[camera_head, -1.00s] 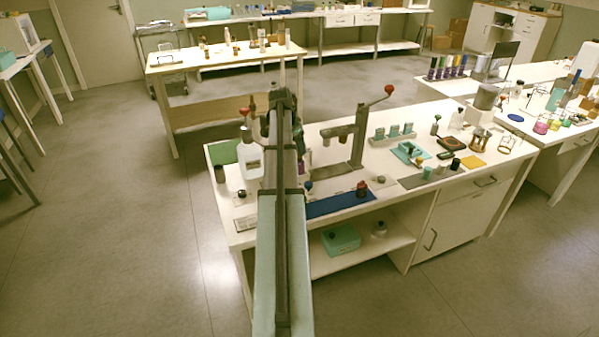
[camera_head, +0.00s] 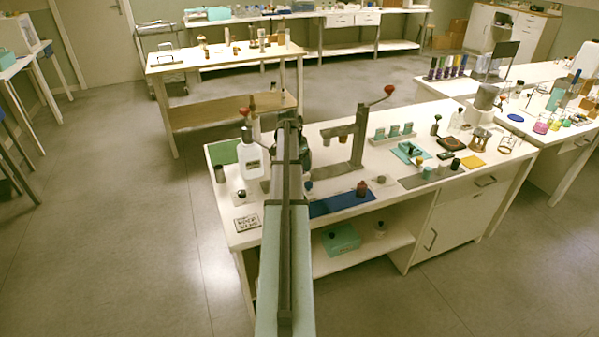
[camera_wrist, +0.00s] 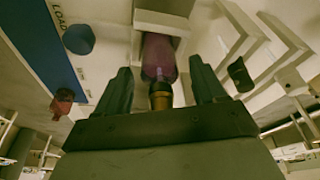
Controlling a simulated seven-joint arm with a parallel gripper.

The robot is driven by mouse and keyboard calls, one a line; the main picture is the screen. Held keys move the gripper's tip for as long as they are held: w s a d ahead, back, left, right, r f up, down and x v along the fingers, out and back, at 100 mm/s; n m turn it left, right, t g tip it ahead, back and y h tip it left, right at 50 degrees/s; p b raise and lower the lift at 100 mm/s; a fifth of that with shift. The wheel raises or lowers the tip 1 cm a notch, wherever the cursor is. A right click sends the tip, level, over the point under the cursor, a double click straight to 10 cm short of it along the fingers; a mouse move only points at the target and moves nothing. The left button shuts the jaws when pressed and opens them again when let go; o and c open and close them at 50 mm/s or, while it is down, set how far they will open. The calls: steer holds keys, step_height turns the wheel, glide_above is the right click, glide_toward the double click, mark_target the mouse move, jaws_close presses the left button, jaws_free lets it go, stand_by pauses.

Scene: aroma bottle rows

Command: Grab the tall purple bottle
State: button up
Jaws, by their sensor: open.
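The purple bottle (camera_wrist: 158,57) shows in the wrist view with a dark and gold neck (camera_wrist: 160,96) towards me. A pale block or holder (camera_wrist: 160,22) is at its far end. My gripper (camera_wrist: 160,80) is open, with one dark finger on each side of the bottle's neck end. In the head view my arm hides the bottle and most of my gripper.
A blue mat (camera_head: 342,203) with a red-capped bottle (camera_head: 361,189) lies right of my arm. A metal press (camera_head: 358,140) with a red knob stands behind it. A white bottle (camera_head: 250,160) and a printed card (camera_head: 246,223) are on the left.

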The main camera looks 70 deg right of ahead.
steer(key=c, duration=1.2)
steer(key=shift+c, duration=0.2)
